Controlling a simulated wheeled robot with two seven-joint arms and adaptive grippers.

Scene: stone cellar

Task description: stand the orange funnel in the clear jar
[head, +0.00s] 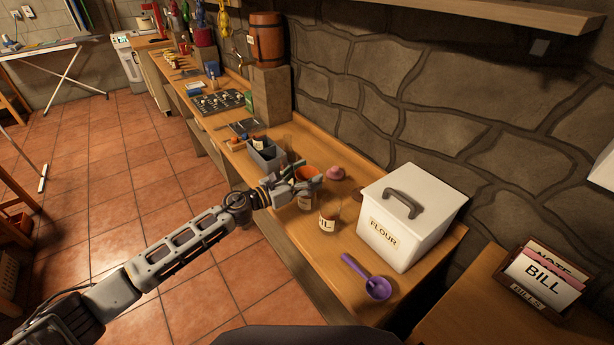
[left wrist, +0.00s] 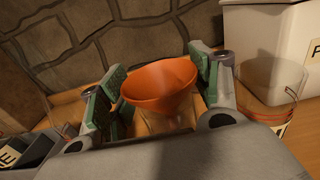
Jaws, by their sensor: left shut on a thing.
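My left gripper (head: 303,181) is shut on the orange funnel (head: 305,172). In the left wrist view the funnel (left wrist: 160,84) sits between the two green-padded fingers, wide mouth up and roughly upright. A clear jar with a pale label (head: 305,203) shows directly below the gripper, partly hidden by it. In the left wrist view a pale see-through shape lies under the funnel; I cannot tell whether the spout is inside the jar. A second clear jar with a lettered label (head: 327,221) stands just in front, and to the right in the left wrist view (left wrist: 270,86). My right gripper is not in view.
A white flour box (head: 408,222) stands to the right, with a purple scoop (head: 368,280) before it. A pink lump (head: 336,173) lies behind the jars. A grey divided bin (head: 266,157) stands on the left. Bare bench lies between the second jar and the scoop.

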